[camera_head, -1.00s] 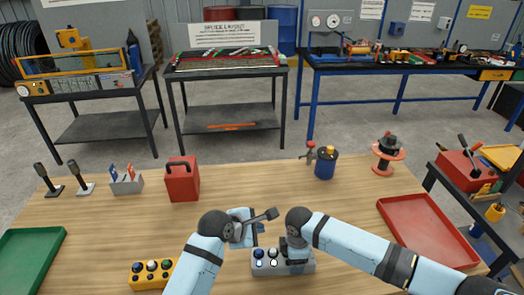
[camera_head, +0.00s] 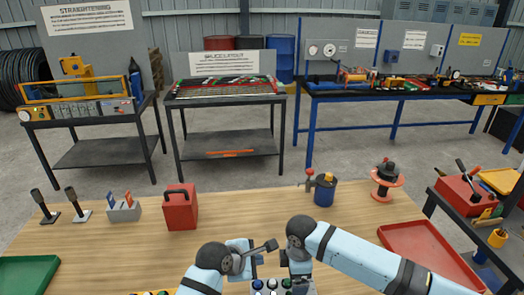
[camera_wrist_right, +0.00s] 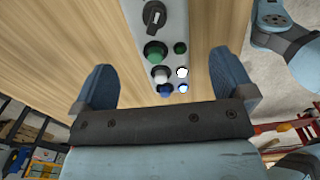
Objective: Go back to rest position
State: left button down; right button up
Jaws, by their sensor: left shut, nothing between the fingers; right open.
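My left gripper (camera_head: 256,260) is shut and empty at the front middle of the wooden table, just left of my right gripper. My right gripper (camera_head: 298,268) is beside it, partly hidden by its own arm. In the right wrist view its two blue fingers (camera_wrist_right: 163,88) are spread apart with nothing held. A grey control box (camera_wrist_right: 150,50) with a black knob and green, white and blue buttons shows beyond and between those fingers. In the head view this box (camera_head: 264,291) is cut by the bottom edge, close to both grippers.
A red box with a handle (camera_head: 180,207), a grey holder (camera_head: 124,213), a blue can (camera_head: 324,192) and an orange spool (camera_head: 387,182) stand farther back. A green tray (camera_head: 28,272) lies left, a red tray (camera_head: 425,250) right. The table's middle is mostly clear.

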jog(key=shift+r, duration=0.3)
notch_tip(320, 180, down, 8)
jog(key=shift+f, duration=0.1)
dwell(0.6)
